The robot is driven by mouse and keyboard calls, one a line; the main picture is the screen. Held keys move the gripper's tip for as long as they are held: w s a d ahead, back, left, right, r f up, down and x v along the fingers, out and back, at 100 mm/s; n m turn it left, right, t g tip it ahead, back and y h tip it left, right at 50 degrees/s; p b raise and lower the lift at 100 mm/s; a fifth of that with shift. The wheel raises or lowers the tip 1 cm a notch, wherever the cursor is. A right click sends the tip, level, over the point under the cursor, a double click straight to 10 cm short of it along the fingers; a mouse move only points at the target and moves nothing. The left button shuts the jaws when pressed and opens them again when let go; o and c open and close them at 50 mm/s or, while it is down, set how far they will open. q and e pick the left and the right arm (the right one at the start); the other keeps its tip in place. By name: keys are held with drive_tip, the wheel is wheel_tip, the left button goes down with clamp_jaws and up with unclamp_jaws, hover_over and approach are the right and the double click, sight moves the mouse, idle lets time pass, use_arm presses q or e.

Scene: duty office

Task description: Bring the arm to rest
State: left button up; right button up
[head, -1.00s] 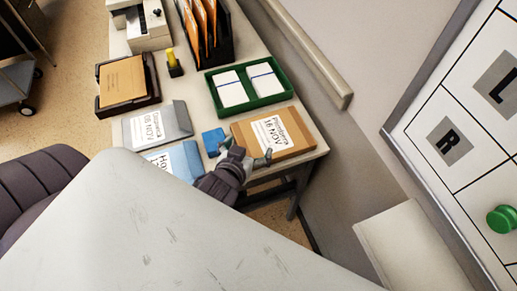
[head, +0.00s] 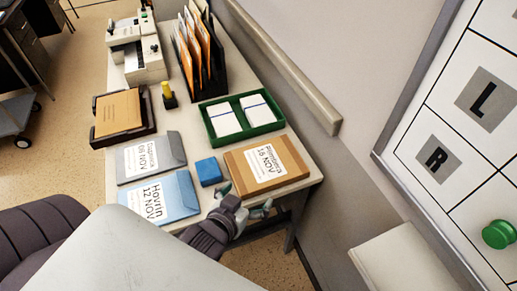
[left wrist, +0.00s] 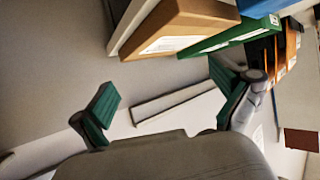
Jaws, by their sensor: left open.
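My left gripper (head: 247,198) is at the near edge of the desk, just in front of the brown parcel (head: 267,166). Its green-padded fingers are apart with nothing between them. In the left wrist view, the open fingers (left wrist: 165,92) show with the parcel (left wrist: 180,22) beyond them, apart from the pads. My left arm comes up from the bottom of the head view, its upper part hidden behind a large pale part of my own body. My right gripper is not in view.
On the desk are a blue block (head: 209,171), blue envelope (head: 165,198), grey envelope (head: 150,157), green tray (head: 266,128), dark tray (head: 148,127) and file rack (head: 215,80). A wall with a rail (head: 285,70) bounds the right side. Floor shows at left.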

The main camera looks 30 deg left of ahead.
use_arm(q)
drive_tip(key=s+f+m+g, duration=0.2)
drive_tip(key=s+f+g, duration=0.5)
drive_tip(key=s+g, duration=0.3)
wheel_tip(320, 180, down, 25)
drive_tip(key=s, duration=0.1)
drive_tip(key=s+a+f, duration=0.2)
drive_tip(key=s+f, duration=0.6)
drive_tip(key=f, duration=0.4)
drive_tip(key=shift+s+f+m+g+h, duration=0.15)
drive_tip(key=shift+s+m+g+h, duration=0.15)
drive_tip(key=shift+m, duration=0.1)
drive_tip(key=shift+g, duration=0.3)
drive_tip(key=s+f, duration=0.1)
drive_tip(key=s, duration=0.2)
drive_tip(key=s+a+f, duration=0.1)
drive_tip(key=s+f, duration=0.1)
drive_tip(key=s, duration=0.1)
drive_tip(key=s+f, duration=0.2)
drive_tip(key=s, duration=0.1)
drive_tip(key=shift+a+f, duration=0.2)
drive_tip(key=shift+a, duration=0.15)
drive_tip(key=shift+c, duration=0.2)
